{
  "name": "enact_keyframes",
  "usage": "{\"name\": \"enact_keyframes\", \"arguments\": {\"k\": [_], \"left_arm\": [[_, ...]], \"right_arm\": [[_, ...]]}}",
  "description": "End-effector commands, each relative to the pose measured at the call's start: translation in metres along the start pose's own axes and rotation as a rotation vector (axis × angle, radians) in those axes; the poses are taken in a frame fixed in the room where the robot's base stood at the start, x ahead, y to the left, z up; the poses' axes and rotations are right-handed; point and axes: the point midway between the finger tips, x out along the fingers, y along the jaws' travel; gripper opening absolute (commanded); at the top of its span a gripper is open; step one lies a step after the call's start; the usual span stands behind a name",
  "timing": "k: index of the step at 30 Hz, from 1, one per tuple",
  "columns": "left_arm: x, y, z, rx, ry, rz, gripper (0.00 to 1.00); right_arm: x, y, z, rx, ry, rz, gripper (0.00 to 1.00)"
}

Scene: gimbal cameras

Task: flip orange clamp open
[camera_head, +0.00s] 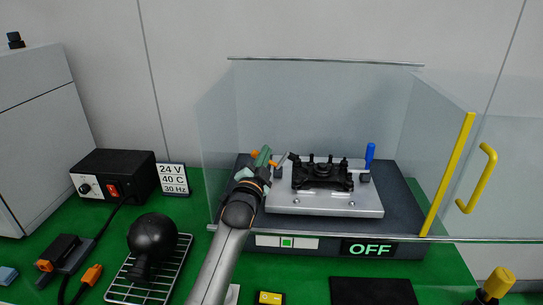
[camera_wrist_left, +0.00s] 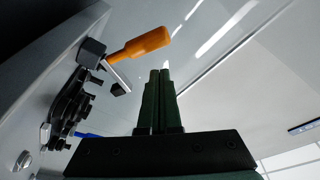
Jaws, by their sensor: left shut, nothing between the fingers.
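The orange clamp's handle (camera_wrist_left: 140,47) shows in the left wrist view, joined to a dark clamp block with a metal arm. In the head view, bits of orange (camera_head: 273,164) show beside my left gripper (camera_head: 264,153), which hides most of the clamp. The clamp is at the left of the silver plate (camera_head: 325,206). My left gripper's green fingers (camera_wrist_left: 159,74) are shut and empty, close to the handle; I cannot tell whether they touch it. A black part (camera_head: 322,176) sits on the plate. My right gripper is not in view.
A blue clamp handle (camera_head: 370,154) stands upright at the plate's right. Clear panels enclose the station, with a yellow-handled door (camera_head: 484,180) open at the right. A sign (camera_head: 369,249) reads OFF. A black ball-shaped object (camera_head: 153,237) rests on a wire rack at the left.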

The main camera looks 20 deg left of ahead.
Motion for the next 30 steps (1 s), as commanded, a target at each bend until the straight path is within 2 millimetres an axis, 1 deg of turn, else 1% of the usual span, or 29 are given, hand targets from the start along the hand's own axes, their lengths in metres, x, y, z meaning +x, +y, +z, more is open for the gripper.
{"name": "enact_keyframes", "arguments": {"k": [3,9,16,30], "left_arm": [[-0.002,0.001,0.007,-0.098,0.0,-0.02,0.0],[-0.004,-0.001,0.015,-0.092,0.001,-0.02,0.0],[-0.005,-0.001,0.02,-0.187,0.002,-0.041,0.0],[-0.006,0.0,0.023,-0.229,0.002,-0.05,0.0]], "right_arm": [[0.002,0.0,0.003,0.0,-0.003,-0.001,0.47],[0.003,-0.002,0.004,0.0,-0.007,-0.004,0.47],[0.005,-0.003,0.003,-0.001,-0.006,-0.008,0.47],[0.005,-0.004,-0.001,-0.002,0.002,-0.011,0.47]]}}
